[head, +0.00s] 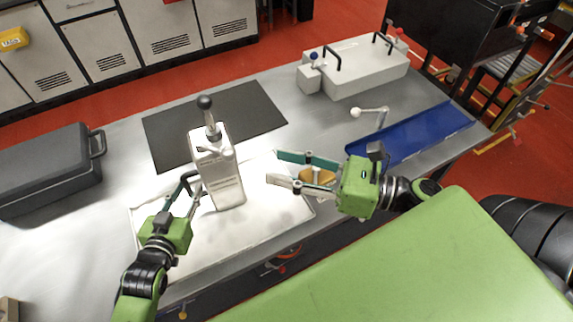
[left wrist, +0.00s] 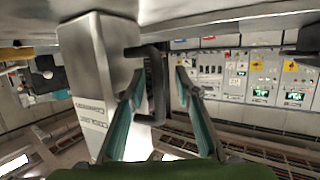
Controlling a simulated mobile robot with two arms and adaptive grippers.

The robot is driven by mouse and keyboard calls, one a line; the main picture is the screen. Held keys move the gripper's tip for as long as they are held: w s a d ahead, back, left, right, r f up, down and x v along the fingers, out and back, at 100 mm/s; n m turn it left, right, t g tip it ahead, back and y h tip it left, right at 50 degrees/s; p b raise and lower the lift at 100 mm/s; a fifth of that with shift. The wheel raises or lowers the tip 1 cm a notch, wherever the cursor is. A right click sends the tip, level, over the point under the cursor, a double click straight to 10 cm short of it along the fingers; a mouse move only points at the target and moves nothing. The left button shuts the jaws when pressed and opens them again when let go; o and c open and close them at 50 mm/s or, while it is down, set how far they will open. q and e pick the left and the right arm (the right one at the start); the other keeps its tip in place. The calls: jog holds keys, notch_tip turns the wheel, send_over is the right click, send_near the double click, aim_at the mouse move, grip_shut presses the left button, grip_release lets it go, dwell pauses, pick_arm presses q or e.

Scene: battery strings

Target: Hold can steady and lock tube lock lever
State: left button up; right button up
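The can (head: 224,185) is a tall pale grey canister standing upright on a white tray (head: 262,232). A tube (head: 211,128) rises from its top, with a black ball knob (head: 204,102) at its upper end; the lock lever cannot be told apart clearly. My left gripper (head: 181,198) is at the can's left side by its black handle (head: 187,181). In the left wrist view, its fingers (left wrist: 160,112) are apart, with the black handle (left wrist: 153,85) between them and the can to the left.
A yellow-orange object (head: 318,176) shows between the right fingers, lower down. A dark mat (head: 250,107) lies behind the can. A black case (head: 45,170) stands at left. A grey box with handles (head: 355,75), a white-knobbed lever (head: 357,112) and a blue tray (head: 410,138) are at back right.

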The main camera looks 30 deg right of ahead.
pick_arm(q)
jog(key=v, duration=1.2)
